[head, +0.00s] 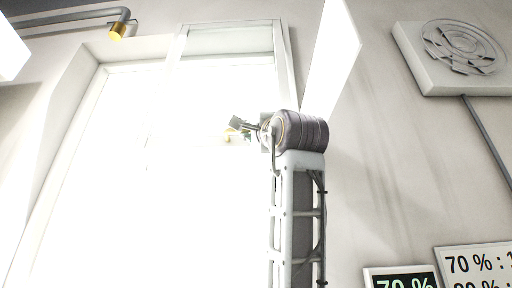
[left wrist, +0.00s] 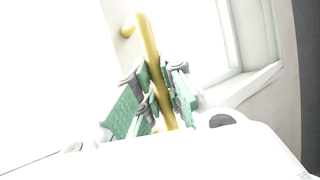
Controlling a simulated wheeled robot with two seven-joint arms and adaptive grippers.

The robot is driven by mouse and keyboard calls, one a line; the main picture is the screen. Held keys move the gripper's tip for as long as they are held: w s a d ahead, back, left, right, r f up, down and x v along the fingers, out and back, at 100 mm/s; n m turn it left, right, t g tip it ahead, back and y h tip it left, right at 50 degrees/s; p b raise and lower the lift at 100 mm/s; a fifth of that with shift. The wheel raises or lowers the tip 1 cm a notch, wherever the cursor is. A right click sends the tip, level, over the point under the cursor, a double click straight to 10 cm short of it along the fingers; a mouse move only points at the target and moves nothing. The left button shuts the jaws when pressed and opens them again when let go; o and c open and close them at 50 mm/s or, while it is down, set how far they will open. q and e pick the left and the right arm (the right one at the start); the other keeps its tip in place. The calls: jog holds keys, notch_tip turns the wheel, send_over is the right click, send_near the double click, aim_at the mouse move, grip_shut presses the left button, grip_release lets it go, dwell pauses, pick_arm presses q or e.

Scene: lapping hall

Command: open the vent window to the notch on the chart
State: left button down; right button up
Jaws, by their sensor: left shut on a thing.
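The vent window (head: 231,24) is a pale framed pane in the upper part of the bright window, and its frame stands out from the wall. How far it is open is hard to tell in the glare. My left gripper (head: 239,124) is at its lower edge. In the left wrist view, my left gripper (left wrist: 162,88) has its green-padded fingers shut on a brass handle bar (left wrist: 151,48). The handle is mostly hidden in the head view. The chart (head: 478,262) reads "70 % : 1…" and is cut off at the lower right. My right gripper is out of view.
A dark display (head: 402,279) with green-white "70 %" is beside the chart. A round fan-like unit (head: 465,48) is on the right wall, with a conduit below. A pipe with a brass collar (head: 117,31) runs at the upper left. A bright white panel (head: 331,60) stands right of the window.

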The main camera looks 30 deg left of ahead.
pick_arm(q)
jog(key=s, duration=0.1)
jog(key=s+d, duration=0.1)
jog(key=s+d+r, duration=0.1)
jog(key=s, duration=0.1)
jog(key=shift+s+d, duration=0.1)
jog(key=shift+d, duration=0.15)
jog(key=c, duration=1.8)
grip_release()
jog(key=shift+o, duration=0.2)
jog(key=v, duration=1.2)
